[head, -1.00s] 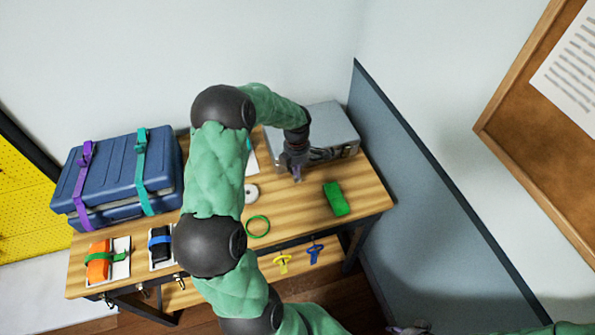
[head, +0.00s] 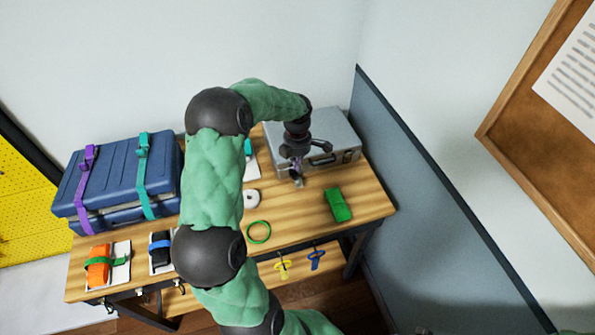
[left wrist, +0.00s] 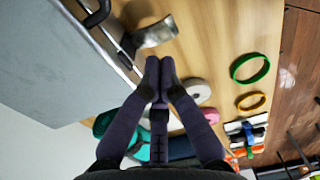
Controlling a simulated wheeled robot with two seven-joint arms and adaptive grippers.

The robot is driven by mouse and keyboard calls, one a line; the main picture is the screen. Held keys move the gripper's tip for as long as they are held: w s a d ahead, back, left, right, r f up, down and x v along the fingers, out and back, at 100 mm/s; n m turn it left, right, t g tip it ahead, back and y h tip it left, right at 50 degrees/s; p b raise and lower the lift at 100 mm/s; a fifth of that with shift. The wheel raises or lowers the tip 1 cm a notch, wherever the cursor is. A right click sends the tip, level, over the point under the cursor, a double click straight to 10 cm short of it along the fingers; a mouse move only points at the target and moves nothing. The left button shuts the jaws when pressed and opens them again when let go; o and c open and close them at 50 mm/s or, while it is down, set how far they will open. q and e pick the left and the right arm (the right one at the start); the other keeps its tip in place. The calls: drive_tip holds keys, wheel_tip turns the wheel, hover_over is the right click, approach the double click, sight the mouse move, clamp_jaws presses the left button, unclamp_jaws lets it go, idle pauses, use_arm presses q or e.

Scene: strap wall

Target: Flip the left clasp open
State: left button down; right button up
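The silver case (head: 335,130) stands at the back right of the table, with a black handle (head: 322,160) on its front. The left clasp (head: 298,182) shows as a shiny metal plate sticking out from the case front over the table; it also shows in the left wrist view (left wrist: 155,32). The right clasp (head: 348,156) lies flat against the front. My left gripper (head: 296,168) is at the case front by the left clasp. In the left wrist view its fingertips (left wrist: 160,70) are together with nothing seen between them, just short of the plate. My right gripper is not in view.
A blue case (head: 110,180) with purple and teal straps stands on the left. A green block (head: 337,204), green ring (head: 259,232) and white roll (head: 251,198) lie in front of the silver case. A grey-blue partition (head: 420,190) borders the table's right side.

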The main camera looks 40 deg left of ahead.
use_arm(q)
wheel_tip(320, 180, up, 7)
drive_tip(key=shift+r, duration=0.2)
idle(0.7)
